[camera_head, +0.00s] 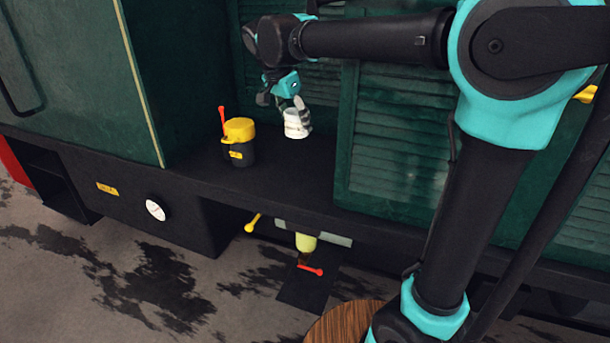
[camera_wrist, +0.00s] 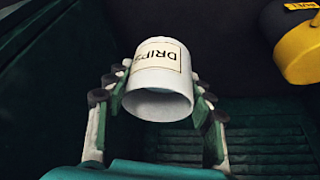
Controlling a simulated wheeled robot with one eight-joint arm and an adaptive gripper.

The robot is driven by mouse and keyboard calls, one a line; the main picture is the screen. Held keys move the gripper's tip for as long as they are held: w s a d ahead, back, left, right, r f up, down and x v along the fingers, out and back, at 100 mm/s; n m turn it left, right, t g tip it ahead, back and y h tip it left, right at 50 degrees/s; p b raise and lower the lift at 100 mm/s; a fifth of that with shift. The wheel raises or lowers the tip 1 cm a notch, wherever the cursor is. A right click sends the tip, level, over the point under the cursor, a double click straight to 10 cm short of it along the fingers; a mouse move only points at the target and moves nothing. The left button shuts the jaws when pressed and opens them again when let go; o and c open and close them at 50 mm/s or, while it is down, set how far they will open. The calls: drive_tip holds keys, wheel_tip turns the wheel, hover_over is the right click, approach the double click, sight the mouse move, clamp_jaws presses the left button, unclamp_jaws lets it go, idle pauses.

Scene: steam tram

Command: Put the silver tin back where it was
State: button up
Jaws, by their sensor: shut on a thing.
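The silver tin (camera_head: 297,124) is a small pale cup, and my gripper (camera_head: 292,104) is shut on it from above. In the wrist view the tin (camera_wrist: 160,82) sits between the two fingers of my gripper (camera_wrist: 158,97). It has a label reading "DRIPS", upside down in that view, and its open end faces the camera. In the head view the tin looks roughly upright over the dark ledge (camera_head: 262,192), in front of the green louvred panels. I cannot tell whether its base touches the ledge.
A black can with a yellow lid (camera_head: 239,130) stands on the ledge left of the tin, with a red-tipped lever (camera_head: 222,118) beside it. The green cabinet side (camera_head: 85,75) bounds the ledge at left. Ledge in front of the tin is clear.

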wheel_tip(320, 180, down, 17)
drive_tip(key=shift+r, duration=0.1)
idle(0.3)
drive_tip(key=o, duration=1.3)
drive_tip(key=v, duration=1.2)
drive_tip(key=shift+s, duration=0.1)
